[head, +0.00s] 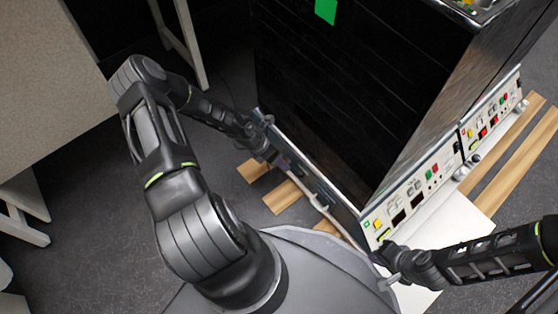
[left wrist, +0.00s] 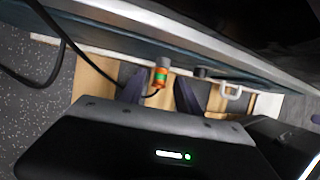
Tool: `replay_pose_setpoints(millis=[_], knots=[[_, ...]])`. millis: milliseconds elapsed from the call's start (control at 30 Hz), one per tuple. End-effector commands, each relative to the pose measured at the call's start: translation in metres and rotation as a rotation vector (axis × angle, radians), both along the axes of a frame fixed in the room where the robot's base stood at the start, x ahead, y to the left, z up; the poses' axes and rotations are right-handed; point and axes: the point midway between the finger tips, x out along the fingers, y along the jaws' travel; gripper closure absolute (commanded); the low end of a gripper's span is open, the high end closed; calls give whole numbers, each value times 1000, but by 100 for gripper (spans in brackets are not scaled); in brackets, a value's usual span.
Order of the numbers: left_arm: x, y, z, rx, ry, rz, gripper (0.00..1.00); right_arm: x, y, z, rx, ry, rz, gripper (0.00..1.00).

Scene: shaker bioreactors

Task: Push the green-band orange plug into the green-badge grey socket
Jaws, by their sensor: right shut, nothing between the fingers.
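In the left wrist view an orange plug (left wrist: 159,76) with a green band and a dark cable at its lower end is close to the lower edge of the dark machine panel. My left gripper (left wrist: 160,94) has its dark fingers apart, one on each side of the plug, with gaps visible. In the head view my left gripper (head: 272,155) is beside the machine's left side, where the plug cannot be made out. My right gripper (head: 388,262) is shut and empty near the machine's lower front corner. I cannot make out the green-badge grey socket.
The black machine (head: 350,90) has a green square (head: 326,10) and white control panels (head: 412,195). A pale handle-like part (left wrist: 231,91) and a dark round fitting (left wrist: 203,72) are right of the plug. Wooden slats (head: 283,196) lie below. A black cable (left wrist: 50,60) hangs at left.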

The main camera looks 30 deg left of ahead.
Motion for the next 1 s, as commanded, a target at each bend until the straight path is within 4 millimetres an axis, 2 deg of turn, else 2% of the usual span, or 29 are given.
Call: replay_pose_setpoints(millis=[367,800,1000], knots=[[0,0,0,0,0,0,56,-2,1,-2,-2,2,2,100],[-19,22,61,0,0,2,56,-7,0,36,-1,14,9,100],[-23,27,70,0,0,0,56,-9,0,41,0,18,10,100]])
